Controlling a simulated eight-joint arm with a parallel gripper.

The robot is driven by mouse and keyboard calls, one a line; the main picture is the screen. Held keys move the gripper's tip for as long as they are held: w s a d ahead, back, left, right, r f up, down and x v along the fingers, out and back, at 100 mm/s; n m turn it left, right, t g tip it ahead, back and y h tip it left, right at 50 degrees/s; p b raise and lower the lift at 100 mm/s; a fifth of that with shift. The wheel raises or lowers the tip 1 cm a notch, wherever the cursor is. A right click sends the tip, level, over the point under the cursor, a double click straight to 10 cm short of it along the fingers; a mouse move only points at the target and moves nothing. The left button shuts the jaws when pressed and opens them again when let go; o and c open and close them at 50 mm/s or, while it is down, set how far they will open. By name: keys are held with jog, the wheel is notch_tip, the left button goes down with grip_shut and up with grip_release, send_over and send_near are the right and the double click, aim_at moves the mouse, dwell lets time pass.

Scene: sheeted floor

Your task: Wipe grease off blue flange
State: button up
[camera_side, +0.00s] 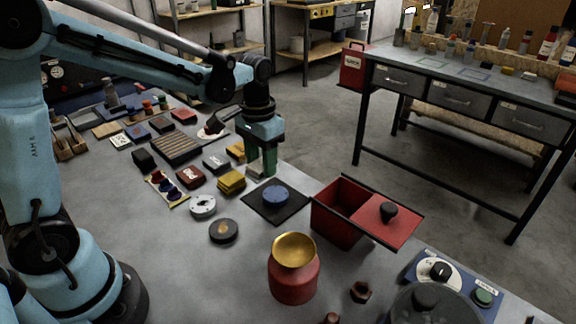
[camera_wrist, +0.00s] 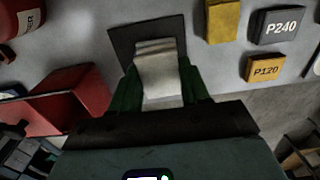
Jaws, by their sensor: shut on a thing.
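The blue flange (camera_side: 276,194) is a round disc lying on a dark square mat (camera_side: 253,206) on the grey work surface. My gripper (camera_side: 262,166) has green fingers and points down just behind and left of the flange, apart from it. It is shut on a pale grey-white folded cloth (camera_wrist: 162,82), which also shows low between the fingers in the side view (camera_side: 256,171). In the wrist view the mat (camera_wrist: 122,38) shows behind the cloth, and the flange is hidden. Any grease on the flange is too small to tell.
A red box (camera_side: 335,222) with a partly open lid stands right of the mat. A red can with a brass dish (camera_side: 293,250) stands in front. Yellow pads (camera_side: 231,182) and several dark blocks lie left. A control box (camera_side: 440,272) is at front right.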

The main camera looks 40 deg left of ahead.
jog(key=shift+r, duration=1.15)
